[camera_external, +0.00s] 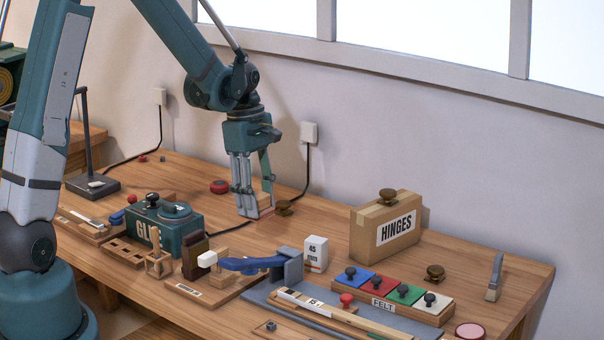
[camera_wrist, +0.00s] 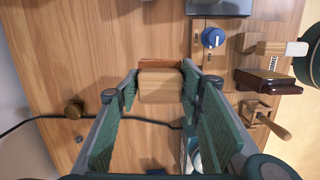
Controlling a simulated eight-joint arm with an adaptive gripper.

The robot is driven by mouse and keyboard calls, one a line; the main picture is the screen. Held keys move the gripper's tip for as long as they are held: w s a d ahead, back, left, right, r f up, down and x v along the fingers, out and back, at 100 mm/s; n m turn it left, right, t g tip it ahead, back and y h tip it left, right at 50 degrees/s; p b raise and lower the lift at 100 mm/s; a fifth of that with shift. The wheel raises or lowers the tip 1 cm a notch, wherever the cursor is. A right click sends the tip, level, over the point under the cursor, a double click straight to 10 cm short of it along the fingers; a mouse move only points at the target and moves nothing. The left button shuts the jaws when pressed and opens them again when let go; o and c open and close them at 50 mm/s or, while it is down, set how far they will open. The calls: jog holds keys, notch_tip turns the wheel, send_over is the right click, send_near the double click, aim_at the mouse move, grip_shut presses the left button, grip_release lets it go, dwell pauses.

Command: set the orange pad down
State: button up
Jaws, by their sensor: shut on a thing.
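My gripper (camera_external: 256,204) is shut on a pale wooden block, seen between the fingertips in the wrist view. A reddish-orange strip (camera_wrist: 160,63) shows along the block's far edge; I take block and strip together as the orange pad (camera_wrist: 160,87). In the external view the pad (camera_external: 266,199) is partly hidden by the fingers. It is low over the bare back part of the workbench (camera_external: 325,195), just left of a dark brass knob (camera_external: 284,207). I cannot tell whether its underside touches the wood.
The glue box (camera_external: 165,219) stands front left, the hinges box (camera_external: 386,226) to the right. A felt tray (camera_external: 449,312) holds blue, red, green and white knobbed pads. A white box (camera_external: 316,253) stands in front. A black cable (camera_external: 306,174) runs behind the gripper. A red disc (camera_external: 219,187) lies behind left.

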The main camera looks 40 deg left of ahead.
jog(key=w+a+n, duration=0.1)
jog(key=a+n, duration=0.1)
jog(key=a, duration=0.9)
jog(key=w+a+n+p, duration=0.1)
jog(key=w+a+n, duration=0.1)
jog(key=a, duration=1)
jog(key=w+a+n+t, duration=0.1)
jog(key=a+n, duration=0.2)
jog(key=a, duration=0.9)
jog(key=shift+w+a+r, duration=0.15)
jog(key=shift+w+r, duration=0.05)
jog(key=shift+w, duration=0.2)
jog(key=s+a+n, duration=0.2)
jog(key=a, duration=1.1)
jog(key=shift+s+n+y+p, duration=0.3)
jog(key=shift+s+p, duration=0.05)
jog(key=shift+s, duration=0.05)
jog(key=shift+f, duration=0.2)
jog(key=shift+f+b, duration=0.3)
jog(key=shift+f, duration=2.7)
jog(key=shift+f, duration=1.85)
